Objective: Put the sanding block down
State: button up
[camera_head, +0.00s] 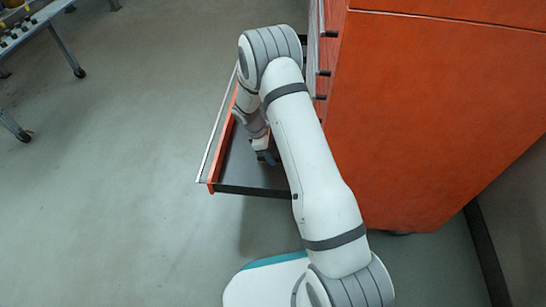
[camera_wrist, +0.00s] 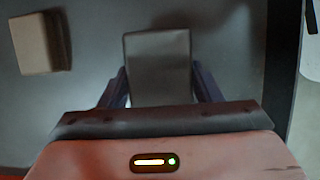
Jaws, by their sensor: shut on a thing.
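My gripper (camera_wrist: 161,84) is shut on a grey-brown block, the sanding block (camera_wrist: 157,62), with one finger on each side of it. The block is over the dark floor of an open drawer (camera_head: 232,172). I cannot tell whether its underside touches that floor. In the head view my gripper (camera_head: 268,157) reaches down into the drawer near its front end, and my arm hides the block.
A tan block (camera_wrist: 37,43) lies in the drawer at the upper left of the wrist view, apart from the held block. The drawer wall (camera_wrist: 280,70) runs along the right. The orange cabinet (camera_head: 430,110) stands right of my arm. A wheeled trolley (camera_head: 40,20) is at the far left.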

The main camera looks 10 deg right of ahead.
notch_tip(320, 180, down, 3)
jog(key=shift+f+b, duration=0.1)
jog(key=shift+b, duration=0.4)
jog(key=o, duration=1.1)
jog(key=shift+c, duration=0.2)
jog(key=p+v, duration=0.5)
jog(key=v, duration=0.7)
